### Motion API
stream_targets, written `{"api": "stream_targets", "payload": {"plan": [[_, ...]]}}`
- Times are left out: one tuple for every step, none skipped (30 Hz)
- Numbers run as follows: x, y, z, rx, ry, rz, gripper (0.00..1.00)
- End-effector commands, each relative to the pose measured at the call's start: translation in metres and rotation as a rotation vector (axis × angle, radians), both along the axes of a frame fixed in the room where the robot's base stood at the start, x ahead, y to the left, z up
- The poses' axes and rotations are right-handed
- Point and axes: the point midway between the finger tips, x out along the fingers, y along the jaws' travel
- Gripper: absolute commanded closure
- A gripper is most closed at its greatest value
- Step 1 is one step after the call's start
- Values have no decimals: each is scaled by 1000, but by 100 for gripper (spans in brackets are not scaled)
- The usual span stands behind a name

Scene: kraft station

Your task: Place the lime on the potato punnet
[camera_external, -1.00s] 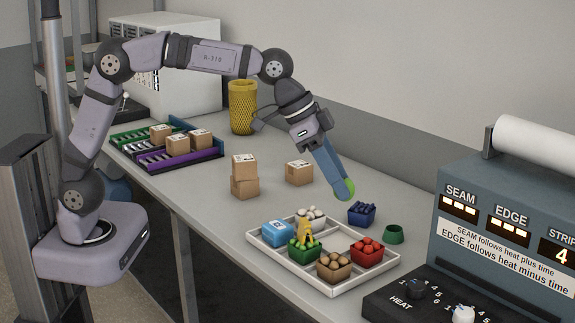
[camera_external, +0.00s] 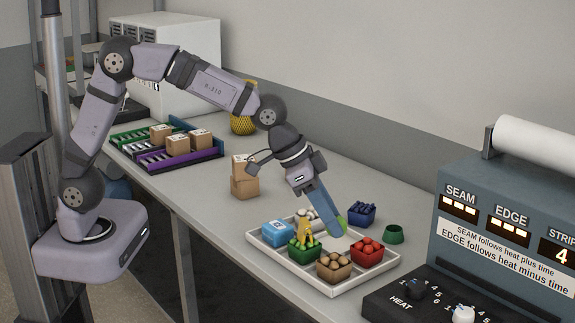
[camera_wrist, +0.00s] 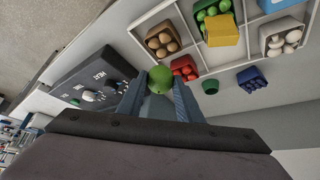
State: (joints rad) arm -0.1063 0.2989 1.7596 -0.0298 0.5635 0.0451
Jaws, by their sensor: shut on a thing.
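My gripper (camera_external: 335,227) is shut on the green lime (camera_external: 342,222). In the wrist view the lime (camera_wrist: 160,79) sits between the two fingertips. The potato punnet (camera_external: 333,266), a brown box of round tan potatoes, stands in the front part of the white divided tray (camera_external: 288,278). It also shows in the wrist view (camera_wrist: 162,40), up and left of the red punnet. In the external view, my gripper holds the lime above the tray's back right part, behind and above the potato punnet, apart from it.
The tray also holds a red punnet (camera_external: 367,251), a green punnet (camera_external: 304,250) with a yellow thing on it, a blue box (camera_external: 277,233) and white mushrooms (camera_wrist: 283,41). A dark blue punnet (camera_external: 361,213) and green cup (camera_external: 393,234) stand behind it. A control panel (camera_external: 500,230) is at right.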

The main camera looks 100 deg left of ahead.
Motion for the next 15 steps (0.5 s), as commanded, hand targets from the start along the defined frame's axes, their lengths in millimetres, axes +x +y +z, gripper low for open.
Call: {"api": "stream_targets", "payload": {"plan": [[-1, 0, -5, 0, 2, 0, 89], [0, 0, -9, 0, 2, 0, 89], [0, 0, -12, 0, 1, 0, 89], [0, 0, -13, 0, 1, 0, 89], [0, 0, -14, 0, 0, 0, 89], [0, 0, -15, 0, -1, 0, 89], [1, 0, -16, 0, -2, 0, 89], [1, 0, -16, 0, -2, 0, 89], [1, 0, -16, 0, -2, 0, 89], [1, 0, -17, 0, -2, 0, 89], [0, 0, -19, 0, -1, 0, 89], [0, 0, -22, 0, 1, 0, 89], [0, 0, -25, 0, 2, 0, 89], [-1, 0, -29, 0, 3, 0, 89], [-1, 0, -34, 0, 4, 0, 89]]}}
